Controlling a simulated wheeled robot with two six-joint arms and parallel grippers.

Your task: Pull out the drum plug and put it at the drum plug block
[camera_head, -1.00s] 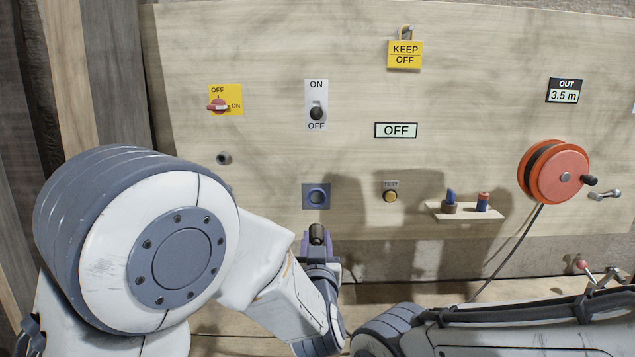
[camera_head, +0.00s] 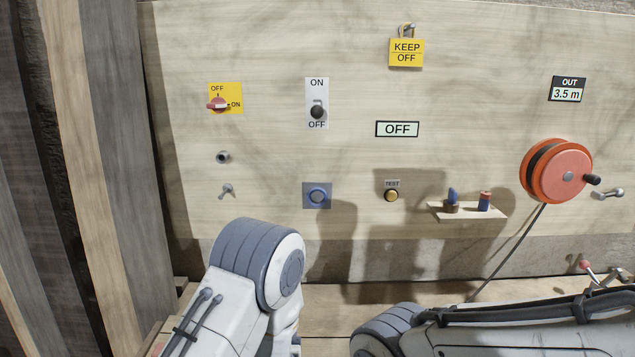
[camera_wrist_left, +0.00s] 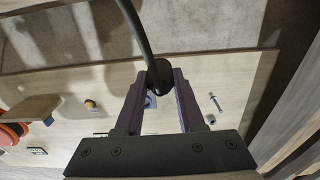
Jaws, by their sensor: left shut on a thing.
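In the left wrist view my left gripper (camera_wrist_left: 160,76) is shut on a black plug (camera_wrist_left: 159,68) with a thick black cable (camera_wrist_left: 137,25) curving away from it. The plug is clear of the board, and the gripper is hidden in the head view. The orange cable drum (camera_head: 557,171) is on the board at the right, its black cable (camera_head: 512,245) running down. A blue round socket on a square plate (camera_head: 317,196) stands empty at lower middle. I cannot tell which fitting is the drum plug block. My right gripper is out of view; its arm crosses the lower right.
The board carries a red rotary switch (camera_head: 218,104), a toggle switch (camera_head: 317,111), a test button (camera_head: 391,195) and a padlock tag (camera_head: 406,53). A small shelf (camera_head: 467,214) with two small parts juts out. A grey round fitting (camera_head: 222,157) and metal hook (camera_head: 227,191) sit at left.

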